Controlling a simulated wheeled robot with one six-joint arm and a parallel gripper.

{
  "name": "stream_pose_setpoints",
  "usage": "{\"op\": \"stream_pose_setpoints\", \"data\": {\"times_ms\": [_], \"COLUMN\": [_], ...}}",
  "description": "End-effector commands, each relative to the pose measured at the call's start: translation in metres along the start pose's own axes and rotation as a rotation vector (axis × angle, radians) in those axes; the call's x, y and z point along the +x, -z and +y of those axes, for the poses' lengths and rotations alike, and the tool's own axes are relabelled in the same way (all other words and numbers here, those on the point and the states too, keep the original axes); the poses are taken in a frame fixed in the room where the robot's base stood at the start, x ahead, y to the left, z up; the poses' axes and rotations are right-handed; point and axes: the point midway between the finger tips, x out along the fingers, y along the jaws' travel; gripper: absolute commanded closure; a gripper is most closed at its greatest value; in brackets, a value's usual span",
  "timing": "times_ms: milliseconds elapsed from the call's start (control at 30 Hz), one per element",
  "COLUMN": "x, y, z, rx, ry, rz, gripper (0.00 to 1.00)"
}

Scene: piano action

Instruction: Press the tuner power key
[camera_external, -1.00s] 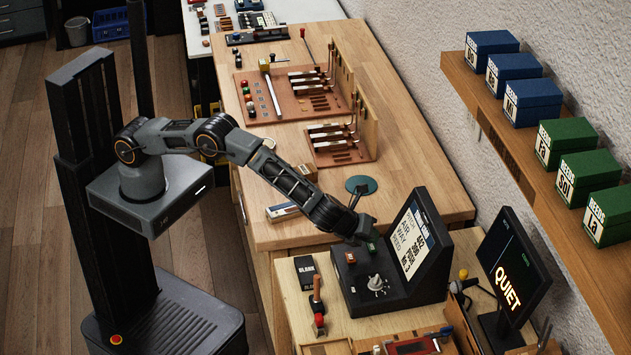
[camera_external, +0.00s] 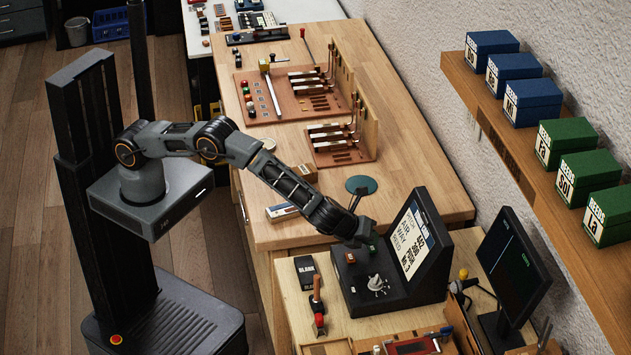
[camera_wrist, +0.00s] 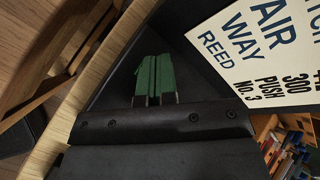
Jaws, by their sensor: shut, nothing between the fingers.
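The tuner is a black console (camera_external: 408,286) with a tilted black-framed panel bearing a white card (camera_external: 410,240). Its base carries a silver knob (camera_external: 376,284) and a small red key (camera_external: 350,258). A small green spot shows beside my gripper tip; I cannot tell whether it is a key or my fingertips. My gripper (camera_external: 364,240) points down over the back left of the console base. In the wrist view my green fingers (camera_wrist: 153,76) are shut together against the dark console. The fingertip contact is hidden, and no power label is readable.
A dark monitor (camera_external: 513,266) stands right of the console. A shelf (camera_external: 520,150) with blue and green boxes runs along the wall.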

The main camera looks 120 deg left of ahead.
Motion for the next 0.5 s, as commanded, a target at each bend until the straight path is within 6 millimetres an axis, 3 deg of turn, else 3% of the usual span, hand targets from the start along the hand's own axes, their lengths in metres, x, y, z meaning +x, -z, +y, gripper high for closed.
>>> {"op": "stream_pose_setpoints", "data": {"times_ms": [500], "x": [-0.0056], "y": [-0.004], "z": [-0.0039], "rx": [0.0], "ry": [0.0], "rz": [0.0], "gripper": [1.0]}}
